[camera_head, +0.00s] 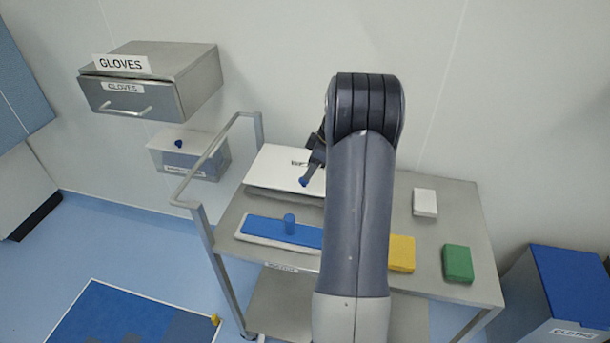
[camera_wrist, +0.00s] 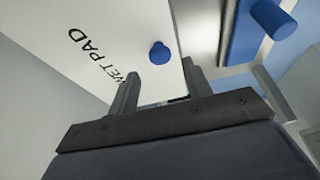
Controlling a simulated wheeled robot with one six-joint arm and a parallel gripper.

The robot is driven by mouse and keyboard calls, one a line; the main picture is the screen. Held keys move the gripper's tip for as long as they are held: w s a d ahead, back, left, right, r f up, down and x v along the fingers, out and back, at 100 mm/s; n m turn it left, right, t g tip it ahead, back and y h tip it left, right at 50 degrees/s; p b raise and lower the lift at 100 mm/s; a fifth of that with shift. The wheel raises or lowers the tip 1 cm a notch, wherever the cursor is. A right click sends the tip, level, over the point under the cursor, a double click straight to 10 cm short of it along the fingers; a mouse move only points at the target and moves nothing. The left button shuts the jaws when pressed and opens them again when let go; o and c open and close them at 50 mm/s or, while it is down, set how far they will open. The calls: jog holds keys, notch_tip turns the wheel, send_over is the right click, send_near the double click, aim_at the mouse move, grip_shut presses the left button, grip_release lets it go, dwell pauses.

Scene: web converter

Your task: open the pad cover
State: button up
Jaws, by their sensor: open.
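The pad cover is a white flat lid (camera_head: 277,170) on a box at the back left of the steel cart. In the wrist view the lid (camera_wrist: 125,40) reads "WET PAD" and carries a round blue knob (camera_wrist: 160,53). The knob also shows in the head view (camera_head: 304,182). The lid looks shut. My gripper (camera_wrist: 158,82) is open and empty, and the knob appears just beyond its fingertips, between their lines. In the head view my gripper (camera_head: 311,168) is over the lid's right part, close to the knob. My arm hides the lid's right end.
Yellow (camera_head: 402,253), green (camera_head: 457,263) and white (camera_head: 425,203) blocks lie on the cart's right. The cart's handle rail (camera_head: 213,152) rises at left. A gloves drawer (camera_head: 130,97) hangs on the wall.

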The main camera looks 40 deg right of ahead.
jog(key=x, duration=0.5)
jog(key=shift+s, duration=0.1)
grip_shut()
dwell(0.4)
